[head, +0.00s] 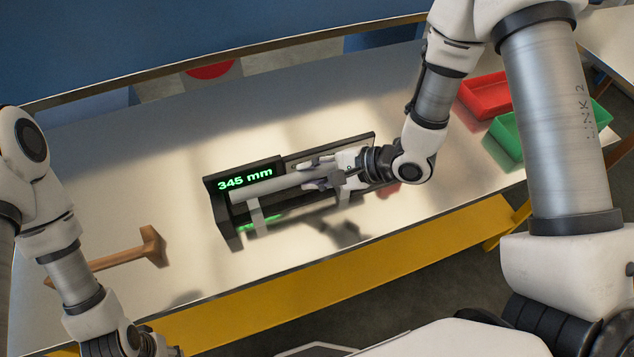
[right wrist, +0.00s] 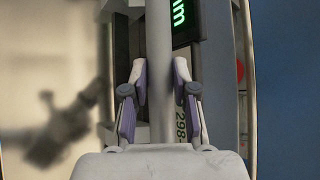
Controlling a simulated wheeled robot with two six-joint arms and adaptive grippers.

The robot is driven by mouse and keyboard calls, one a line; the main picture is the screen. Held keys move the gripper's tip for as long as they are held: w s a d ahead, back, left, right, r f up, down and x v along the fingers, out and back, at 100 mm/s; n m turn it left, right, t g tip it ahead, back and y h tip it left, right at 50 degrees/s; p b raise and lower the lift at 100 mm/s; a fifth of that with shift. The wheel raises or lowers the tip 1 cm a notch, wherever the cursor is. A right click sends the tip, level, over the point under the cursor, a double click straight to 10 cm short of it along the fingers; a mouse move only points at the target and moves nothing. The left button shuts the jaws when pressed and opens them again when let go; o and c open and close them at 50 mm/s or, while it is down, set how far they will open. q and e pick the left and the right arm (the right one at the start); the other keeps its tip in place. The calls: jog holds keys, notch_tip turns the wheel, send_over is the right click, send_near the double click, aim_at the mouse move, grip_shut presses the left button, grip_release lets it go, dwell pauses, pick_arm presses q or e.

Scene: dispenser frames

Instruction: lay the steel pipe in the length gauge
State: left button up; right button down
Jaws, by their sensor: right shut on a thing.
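The length gauge (head: 228,234) is a dark frame in the middle of the table, with light upright supports and a green display (head: 245,178) reading 345 mm. The grey steel pipe (head: 262,188) lies lengthwise along the gauge, its left end near the gauge's left end wall. I cannot tell whether it rests on the supports. In the right wrist view the pipe (right wrist: 158,45) runs straight between the two fingers (right wrist: 158,78). My left arm shows at lower left; its gripper is out of frame.
A brown wooden mallet (head: 150,246) lies on the table at left. A red bin (head: 484,96) and a green bin (head: 508,135) stand at the right.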

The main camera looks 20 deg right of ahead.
jog(key=f, duration=0.4)
jog(key=shift+s+d+f, duration=0.1)
jog(key=shift+d, duration=0.25)
jog(key=shift+a, duration=0.15)
jog(key=c, duration=0.9)
grip_release()
jog(key=shift+f, duration=0.1)
